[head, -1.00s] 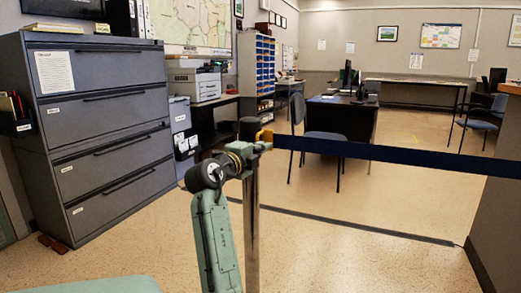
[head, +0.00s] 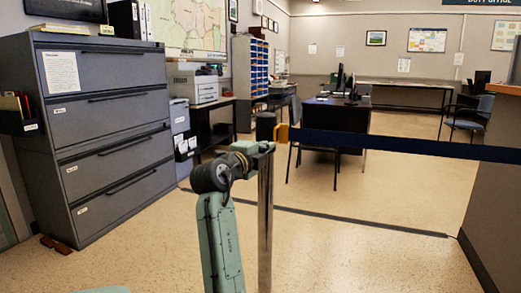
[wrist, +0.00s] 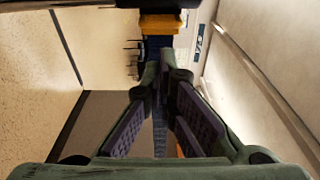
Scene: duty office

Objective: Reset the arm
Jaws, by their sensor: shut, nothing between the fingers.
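My arm (head: 220,240) rises in the lower middle of the head view and bends at its dark joint towards a metal barrier post. My gripper (wrist: 163,68) shows in the wrist view with its two dark-padded green fingers converging at the tips. It is shut and empty. In the head view the gripper itself cannot be made out clearly against the post.
The metal post (head: 265,230) stands just beyond my arm; whether they touch is unclear. A grey filing cabinet (head: 115,105) stands left, a counter (head: 490,190) right.

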